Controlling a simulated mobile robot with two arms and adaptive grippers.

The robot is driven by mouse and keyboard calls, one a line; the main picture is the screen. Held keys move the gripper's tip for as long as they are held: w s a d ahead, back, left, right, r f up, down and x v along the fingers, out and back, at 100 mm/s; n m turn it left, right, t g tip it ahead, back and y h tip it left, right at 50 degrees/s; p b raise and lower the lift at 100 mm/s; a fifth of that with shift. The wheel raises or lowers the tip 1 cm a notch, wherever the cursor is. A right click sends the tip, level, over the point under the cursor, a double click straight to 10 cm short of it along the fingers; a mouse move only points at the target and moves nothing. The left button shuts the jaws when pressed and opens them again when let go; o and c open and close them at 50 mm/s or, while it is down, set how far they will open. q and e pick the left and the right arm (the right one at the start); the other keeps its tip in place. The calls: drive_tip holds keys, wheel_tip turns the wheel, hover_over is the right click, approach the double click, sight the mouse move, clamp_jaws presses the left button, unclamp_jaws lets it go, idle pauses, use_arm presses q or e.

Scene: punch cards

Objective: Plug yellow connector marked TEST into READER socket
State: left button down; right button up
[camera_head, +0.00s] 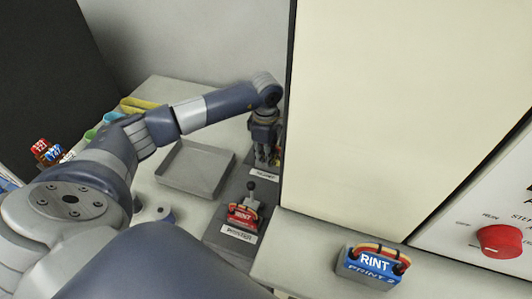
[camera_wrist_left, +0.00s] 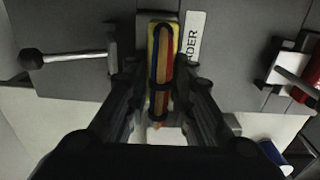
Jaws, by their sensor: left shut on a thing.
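My left gripper (camera_head: 266,158) is at the far socket block, behind the white label (camera_head: 265,173) on the grey unit. In the left wrist view the left gripper (camera_wrist_left: 160,92) is shut on the yellow connector (camera_wrist_left: 152,45), with its red, orange and blue cable loop between the fingers. The connector lies right beside the white label ending in "DER" (camera_wrist_left: 193,42), at the READER socket. Its underside is hidden, so I cannot tell whether it is fully seated. A lever with a black knob (camera_wrist_left: 32,59) is on the left in that view. My right gripper is not in view.
A red connector (camera_head: 242,215) sits at the PRINTER socket, near a lever (camera_head: 251,186). A blue connector (camera_head: 371,266) is on the counter at right. An empty grey tray (camera_head: 195,168) is left of the sockets. A tall cream cabinet (camera_head: 390,110) stands close on the right.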

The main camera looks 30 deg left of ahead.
use_arm(q)
drive_tip(key=shift+f+b, duration=0.3)
drive_tip(key=shift+b, duration=0.1)
idle(0.4)
drive_tip(key=shift+f+b, duration=0.55)
drive_tip(key=shift+f, duration=0.05)
idle(0.4)
drive_tip(key=c, duration=1.3)
unclamp_jaws()
drive_tip(key=shift+r, duration=0.1)
drive_tip(key=r, duration=1.2)
drive_tip(key=shift+s, duration=0.2)
drive_tip(key=shift+f, duration=0.1)
